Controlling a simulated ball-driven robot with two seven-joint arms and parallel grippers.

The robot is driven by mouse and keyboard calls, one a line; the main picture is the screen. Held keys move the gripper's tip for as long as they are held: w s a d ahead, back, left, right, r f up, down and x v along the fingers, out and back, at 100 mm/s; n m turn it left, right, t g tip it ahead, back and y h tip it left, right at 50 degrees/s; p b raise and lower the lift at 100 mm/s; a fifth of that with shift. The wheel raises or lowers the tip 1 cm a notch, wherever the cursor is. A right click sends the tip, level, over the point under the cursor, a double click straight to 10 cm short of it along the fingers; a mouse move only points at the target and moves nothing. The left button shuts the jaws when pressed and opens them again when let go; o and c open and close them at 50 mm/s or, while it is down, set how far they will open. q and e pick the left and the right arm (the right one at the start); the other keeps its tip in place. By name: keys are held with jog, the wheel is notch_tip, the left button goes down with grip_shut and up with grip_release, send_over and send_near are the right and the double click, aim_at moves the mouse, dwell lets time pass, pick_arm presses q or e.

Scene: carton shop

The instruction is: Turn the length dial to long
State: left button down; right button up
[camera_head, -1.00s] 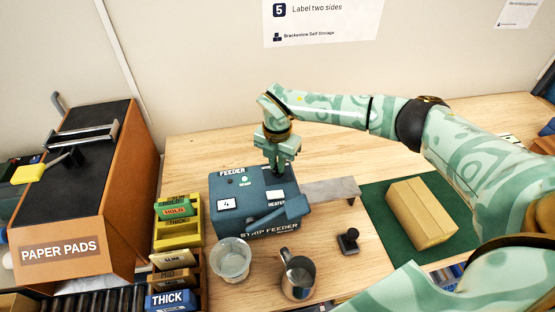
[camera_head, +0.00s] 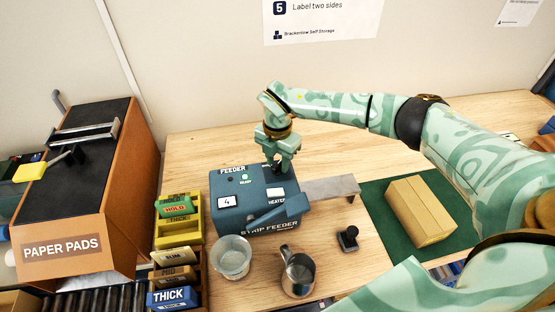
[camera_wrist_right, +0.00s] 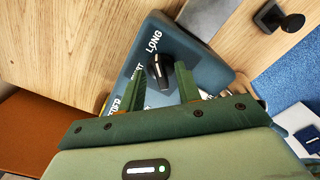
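The strip feeder (camera_head: 262,217) is a blue-grey box on the wooden table in the head view. Its black length dial (camera_wrist_right: 160,72) shows in the right wrist view, with a pale mark toward the word LONG (camera_wrist_right: 154,41). Other dial labels are partly hidden by my fingers. My right gripper (camera_wrist_right: 161,80) is open, with one finger on each side of the dial and gaps visible beside it. In the head view the right gripper (camera_head: 278,157) is just above the feeder's back right part. My left gripper is not in view.
A clear cup (camera_head: 231,258) and a metal jug (camera_head: 298,272) stand in front of the feeder. A black stamp-like object (camera_head: 348,238) stands to the right. A carton (camera_head: 421,211) lies on a green mat (camera_head: 378,205). The table behind is clear.

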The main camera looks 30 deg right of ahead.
aim_at(278, 164)
notch_tip(278, 164, up, 16)
jog(key=shift+r, duration=0.15)
dwell(0.3)
dwell(0.4)
